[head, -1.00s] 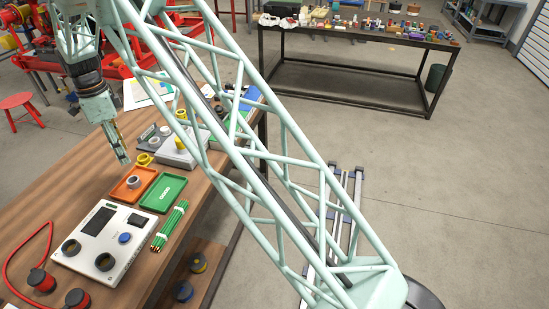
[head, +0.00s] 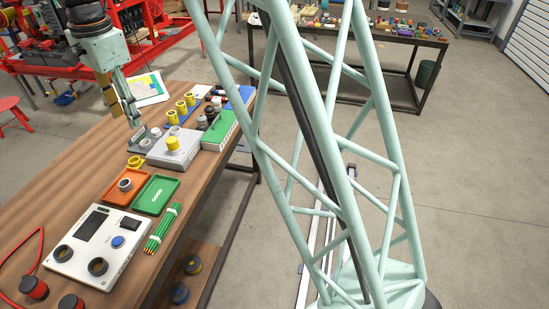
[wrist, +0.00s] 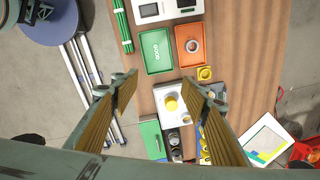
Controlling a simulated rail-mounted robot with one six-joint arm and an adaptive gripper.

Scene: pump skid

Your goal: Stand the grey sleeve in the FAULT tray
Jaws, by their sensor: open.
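My gripper (head: 133,122) is open and empty, pointing down above the bench, beyond the trays and clear of the sleeve. In the wrist view my gripper (wrist: 158,84) has its two fingers wide apart, with nothing between them.
Several yellow sleeves stand farther back. A white panel (head: 95,238) and green rods (head: 164,228) lie in front.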

